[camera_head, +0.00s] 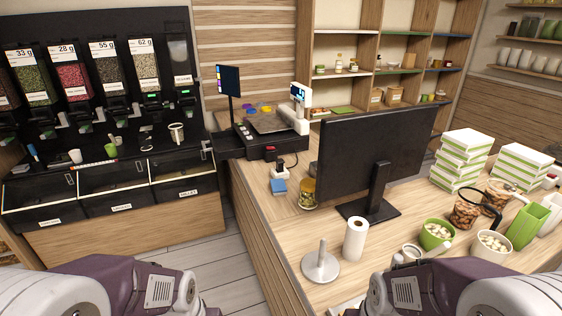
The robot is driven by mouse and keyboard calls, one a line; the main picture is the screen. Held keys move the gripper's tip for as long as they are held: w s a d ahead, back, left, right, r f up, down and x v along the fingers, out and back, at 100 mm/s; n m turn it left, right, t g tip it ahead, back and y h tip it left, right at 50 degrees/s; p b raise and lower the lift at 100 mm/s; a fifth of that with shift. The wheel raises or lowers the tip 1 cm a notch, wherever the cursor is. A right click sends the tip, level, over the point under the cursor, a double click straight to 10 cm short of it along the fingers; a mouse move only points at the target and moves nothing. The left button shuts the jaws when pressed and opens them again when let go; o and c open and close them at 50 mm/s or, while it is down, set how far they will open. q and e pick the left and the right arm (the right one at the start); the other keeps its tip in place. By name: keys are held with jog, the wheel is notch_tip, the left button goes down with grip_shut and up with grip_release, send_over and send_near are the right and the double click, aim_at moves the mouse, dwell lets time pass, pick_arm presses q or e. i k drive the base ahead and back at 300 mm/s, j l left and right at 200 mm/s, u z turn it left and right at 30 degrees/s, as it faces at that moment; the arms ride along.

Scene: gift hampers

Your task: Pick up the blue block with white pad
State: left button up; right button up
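A small blue block (279,187) lies on the wooden counter, near its left edge and left of a glass jar. A white piece touches or adjoins it at the back; I cannot tell whether this is its pad or part of the small white object (285,172) with a dark top just behind. My purple and white arm links show at the bottom left and bottom right. Neither gripper shows in this view, so what they hold cannot be seen.
The wooden counter (262,212) carries a glass jar (308,194), a black monitor (375,150), a paper roll (355,238) and a metal stand (320,264). Scales stand behind the block. Green-white boxes (463,160), bowls and cups crowd the right. Dispensers line the left wall.

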aim_at(279, 186)
jog(key=i+j+z, duration=0.1)
jog(key=j, duration=0.25)
jog(key=i+j+z, duration=0.15)
jog(key=j, duration=0.25)
jog(key=i+j+z, duration=0.1)
jog(key=i+j, duration=0.15)
jog(key=j, duration=0.15)
jog(key=i+j+z, duration=0.15)
jog(key=j, duration=0.25)
jog(key=i+j+z, duration=0.1)
jog(key=j, duration=0.3)
jog(key=i+j+z, duration=0.25)
jog(key=i+j, duration=0.25)
jog(key=i+j+z, duration=0.25)
jog(key=i+j, duration=0.3)
